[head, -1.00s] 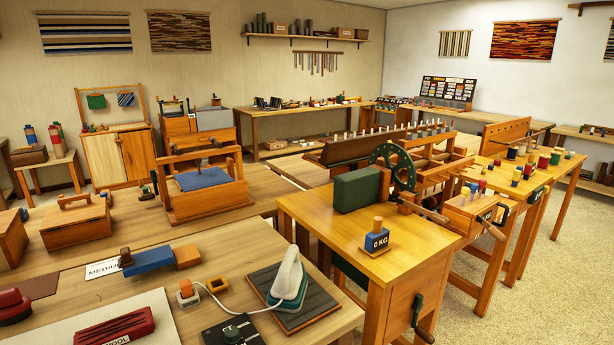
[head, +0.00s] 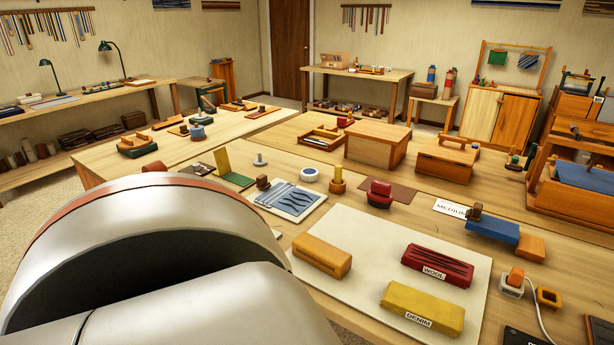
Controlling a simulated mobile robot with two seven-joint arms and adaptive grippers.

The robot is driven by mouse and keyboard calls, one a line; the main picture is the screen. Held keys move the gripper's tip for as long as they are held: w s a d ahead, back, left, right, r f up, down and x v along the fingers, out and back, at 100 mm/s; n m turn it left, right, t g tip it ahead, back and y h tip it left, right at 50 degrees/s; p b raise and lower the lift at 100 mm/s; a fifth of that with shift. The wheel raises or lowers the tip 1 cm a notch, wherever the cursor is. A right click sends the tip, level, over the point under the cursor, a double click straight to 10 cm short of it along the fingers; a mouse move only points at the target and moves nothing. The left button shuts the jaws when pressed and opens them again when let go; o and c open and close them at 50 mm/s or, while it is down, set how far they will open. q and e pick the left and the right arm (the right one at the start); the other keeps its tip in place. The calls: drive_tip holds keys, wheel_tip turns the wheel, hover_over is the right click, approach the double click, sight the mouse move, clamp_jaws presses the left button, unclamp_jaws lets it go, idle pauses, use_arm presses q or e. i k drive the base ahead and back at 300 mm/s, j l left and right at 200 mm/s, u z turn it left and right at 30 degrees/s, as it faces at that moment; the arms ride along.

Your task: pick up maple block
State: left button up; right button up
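A plain orange-tan wooden block (head: 320,256) lies on the left part of a pale mat (head: 372,238) in the head view. It looks most like the maple block, but it carries no label that I can read. A red block (head: 437,265) marked WOOL and a yellow block (head: 422,308) marked DENIM lie on the same mat, to its right. Neither gripper shows. A large grey link of my own arm fills the lower left and ends close to the mat's left side.
Behind the mat are a tray with blue cloth (head: 288,199), a red-and-black tool (head: 380,193) and a blue-and-orange block (head: 494,229). A small square orange frame (head: 548,298) and a white cord lie at right. Wooden boxes (head: 376,143) stand farther back.

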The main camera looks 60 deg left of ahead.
sight(335, 262)
drive_tip(key=u, duration=1.85)
